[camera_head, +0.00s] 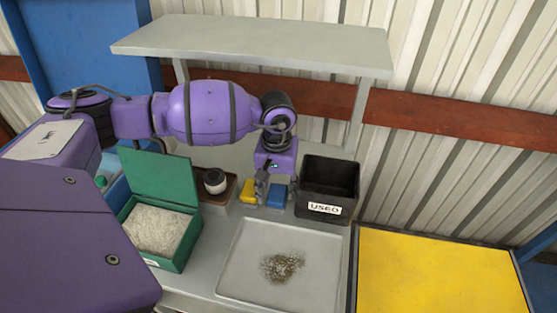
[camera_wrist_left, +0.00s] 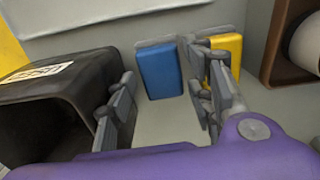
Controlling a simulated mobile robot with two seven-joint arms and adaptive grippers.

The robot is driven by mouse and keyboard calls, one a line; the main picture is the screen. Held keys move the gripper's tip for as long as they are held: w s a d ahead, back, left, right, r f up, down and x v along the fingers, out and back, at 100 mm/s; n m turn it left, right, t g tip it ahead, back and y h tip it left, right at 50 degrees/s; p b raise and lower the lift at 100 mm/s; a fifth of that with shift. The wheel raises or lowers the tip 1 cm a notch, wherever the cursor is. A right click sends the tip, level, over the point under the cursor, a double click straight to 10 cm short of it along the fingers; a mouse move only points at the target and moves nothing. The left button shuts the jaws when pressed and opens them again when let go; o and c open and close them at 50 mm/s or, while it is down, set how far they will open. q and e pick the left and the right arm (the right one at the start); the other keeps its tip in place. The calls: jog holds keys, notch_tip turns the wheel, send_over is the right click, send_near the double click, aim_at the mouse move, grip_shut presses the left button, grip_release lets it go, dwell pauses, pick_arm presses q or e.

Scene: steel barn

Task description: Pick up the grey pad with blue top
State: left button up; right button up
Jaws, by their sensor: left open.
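The grey pad with blue top (camera_head: 277,195) lies on the grey bench, just left of the black bin. In the left wrist view the blue-topped pad (camera_wrist_left: 159,72) shows ahead, between the lines of my two fingers. My left gripper (camera_head: 275,188) is open and empty, pointing down over the pad. In the left wrist view the gripper's fingers (camera_wrist_left: 160,80) are spread, the right one passing between the blue and yellow pads. I cannot tell whether a finger touches either pad. My right gripper is not in view.
A yellow-topped pad (camera_head: 248,189) lies close on the left. The black bin (camera_head: 328,188), labelled "USED", stands close on the right. A grey tray (camera_head: 235,280) with dark debris is in front. A green box (camera_head: 175,252) and a jar (camera_head: 214,180) are left. A shelf (camera_head: 250,45) overhangs behind.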

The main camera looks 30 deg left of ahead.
pick_arm(q)
jog(key=shift+f, duration=0.8)
jog(key=c, duration=0.9)
jog(key=shift+r, duration=0.25)
jog(key=shift+r, duration=0.3)
notch_tip(320, 180, up, 2)
jog(key=shift+r, duration=0.1)
jog(key=shift+s+a+r+b, duration=0.15)
jog(key=shift+s+a+r, duration=0.6)
jog(key=shift+s+r, duration=1.2)
jog(key=shift+s+a+r+b, duration=0.1)
jog(key=shift+s+a+r, duration=0.9)
jog(key=shift+s, duration=1.5)
jog(key=shift+s+a+r+b, duration=0.15)
jog(key=shift+s+a+r, duration=0.3)
jog(key=shift+s+r, duration=1.65)
